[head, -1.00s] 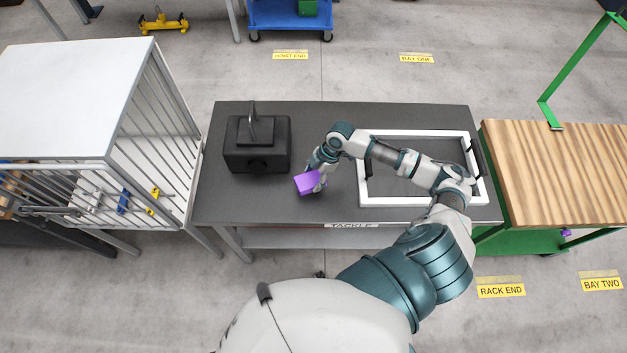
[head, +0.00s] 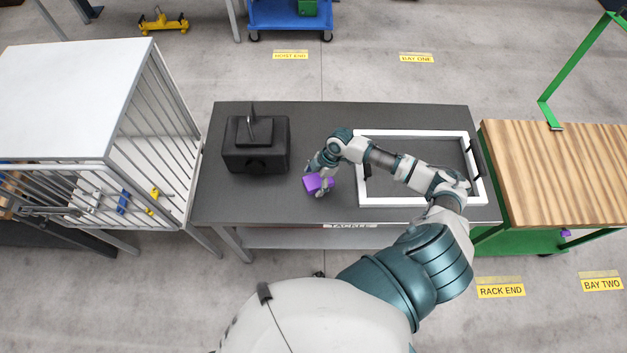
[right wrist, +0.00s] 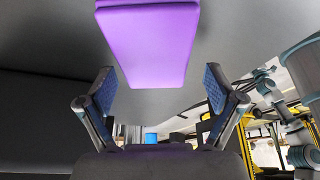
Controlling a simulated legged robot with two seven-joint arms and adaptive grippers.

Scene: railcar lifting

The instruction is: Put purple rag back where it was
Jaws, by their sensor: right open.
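The purple rag (head: 313,184), a folded block-like piece, is at the middle of the dark table, right of the black box and left of the white frame. My right gripper (head: 323,184) is at the rag, partly covering its right side. In the right wrist view the rag (right wrist: 150,45) lies ahead of and between the spread fingers of my right gripper (right wrist: 160,88), with gaps visible on both sides. The gripper is open. Whether the rag's underside fully touches the table is hard to tell. My left gripper is not in view.
A black box with a handle (head: 256,150) stands left on the table (head: 290,215). A white rectangular frame (head: 400,134) lies right, under my forearm. A barred white cage (head: 75,85) adjoins left, a wooden-topped bench (head: 560,175) right. A small purple item (head: 566,233) shows below that bench.

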